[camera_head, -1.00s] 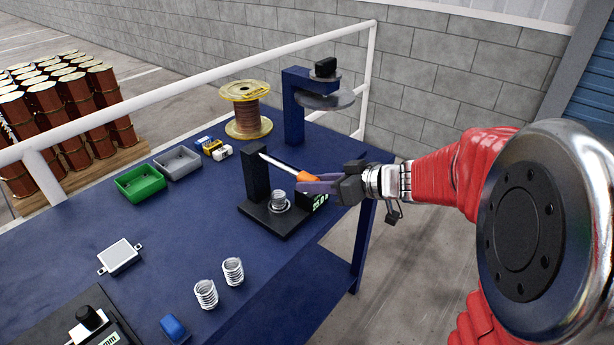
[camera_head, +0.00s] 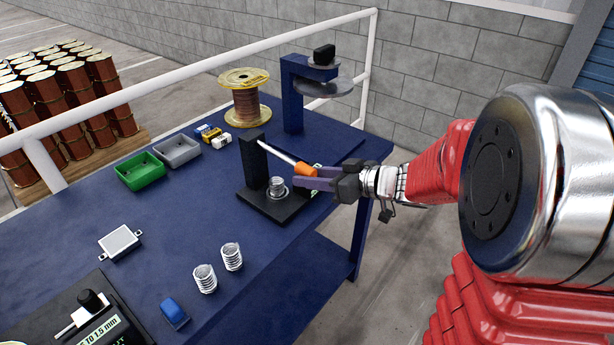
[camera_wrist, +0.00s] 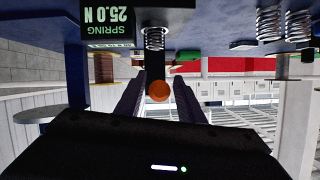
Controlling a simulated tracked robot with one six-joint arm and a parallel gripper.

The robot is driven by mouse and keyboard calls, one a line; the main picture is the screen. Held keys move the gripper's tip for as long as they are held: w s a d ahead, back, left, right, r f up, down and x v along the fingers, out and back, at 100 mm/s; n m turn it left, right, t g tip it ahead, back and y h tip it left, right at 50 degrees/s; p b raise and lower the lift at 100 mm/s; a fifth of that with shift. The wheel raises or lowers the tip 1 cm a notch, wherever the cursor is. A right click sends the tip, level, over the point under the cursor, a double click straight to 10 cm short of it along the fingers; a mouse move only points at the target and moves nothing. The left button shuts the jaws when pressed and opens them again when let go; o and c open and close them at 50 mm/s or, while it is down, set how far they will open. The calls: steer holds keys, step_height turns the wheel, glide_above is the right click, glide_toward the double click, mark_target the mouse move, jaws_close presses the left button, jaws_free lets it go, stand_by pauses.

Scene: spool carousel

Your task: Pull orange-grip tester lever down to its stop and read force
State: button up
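The tester (camera_head: 256,160) is a black stand with an upright post on the blue bench. Its silver lever slopes down to the right from the post and ends in an orange grip (camera_head: 305,170). A small coil spring (camera_head: 277,186) stands on its base under the lever. My gripper (camera_wrist: 159,88) has one purple finger on each side of the orange grip, with a thin gap showing in the wrist view. The tester's display (camera_wrist: 108,22) shows upside down there and reads SPRING 25.0 N. In the head view my gripper mostly hides the display.
Two loose springs (camera_head: 218,266) and a blue block (camera_head: 174,313) stand at the front. A green tray (camera_head: 139,172), a grey tray (camera_head: 177,150) and a wire spool (camera_head: 246,97) are further back. A blue C-shaped stand (camera_head: 293,95) rises behind the tester.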

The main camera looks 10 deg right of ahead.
steer(key=shift+o, duration=0.9)
steer(key=shift+r, duration=0.1)
steer(key=shift+s+d+r, duration=0.25)
steer(key=shift+s+d, duration=0.05)
steer(key=shift+d, duration=0.1)
steer(key=v, duration=1.2)
steer(key=shift+s, duration=0.3)
steer(key=shift+d, duration=0.1)
